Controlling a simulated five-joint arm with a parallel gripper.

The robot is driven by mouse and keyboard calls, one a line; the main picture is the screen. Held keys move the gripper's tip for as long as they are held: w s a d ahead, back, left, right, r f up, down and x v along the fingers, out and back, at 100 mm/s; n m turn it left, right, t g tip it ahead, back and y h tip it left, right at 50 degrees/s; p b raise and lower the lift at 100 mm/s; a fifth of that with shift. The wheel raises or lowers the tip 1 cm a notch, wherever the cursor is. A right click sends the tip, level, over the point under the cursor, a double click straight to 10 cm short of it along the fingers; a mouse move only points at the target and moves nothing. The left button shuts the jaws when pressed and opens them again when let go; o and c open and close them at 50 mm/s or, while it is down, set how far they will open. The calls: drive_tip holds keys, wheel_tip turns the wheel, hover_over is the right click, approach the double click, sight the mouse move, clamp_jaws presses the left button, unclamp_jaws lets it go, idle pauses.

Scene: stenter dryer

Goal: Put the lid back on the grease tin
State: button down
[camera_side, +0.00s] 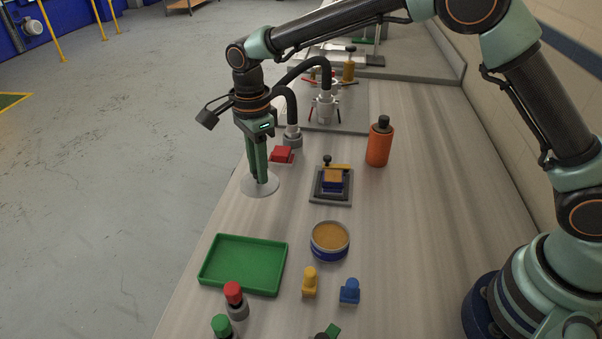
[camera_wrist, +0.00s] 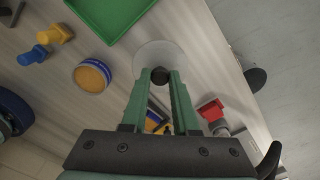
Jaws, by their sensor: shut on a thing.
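The lid (camera_side: 268,189) is a pale grey disc with a dark knob. My gripper (camera_side: 259,179) points straight down and is shut on that knob. In the wrist view the lid (camera_wrist: 153,49) lies flat beyond the fingertips (camera_wrist: 160,77), with the knob between them. The lid is near the left edge of the bench; I cannot tell whether it touches the bench. The grease tin (camera_side: 330,240) is open, blue and silver with tan grease inside. It stands nearer the side camera and to the right of the lid, and it also shows in the wrist view (camera_wrist: 92,75).
A green tray (camera_side: 243,264) lies left of the tin. Yellow (camera_side: 310,282) and blue (camera_side: 349,291) pegs stand in front of the tin. A dark fixture with a blue and orange block (camera_side: 332,183) is behind it. An orange bottle (camera_side: 379,142) and red block (camera_side: 282,155) stand farther back.

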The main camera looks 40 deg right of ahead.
wheel_tip(320, 180, up, 9)
drive_tip(key=s+d+f, duration=0.3)
drive_tip(key=s+f, duration=0.1)
drive_tip(key=s, duration=0.3)
drive_tip(key=s+d+f, duration=0.4)
drive_tip(key=s, duration=0.4)
drive_tip(key=shift+w+a+f, duration=0.1)
drive_tip(key=shift+w+f, duration=0.05)
drive_tip(key=shift+f, duration=1.45)
drive_tip(key=shift+w+a+f, duration=0.1)
drive_tip(key=shift+f, duration=1.45)
drive_tip(key=shift+f, duration=0.2)
drive_tip(key=shift+c, duration=0.6)
unclamp_jaws()
drive_tip(key=shift+r, duration=0.15)
wheel_tip(320, 180, up, 7)
idle(0.3)
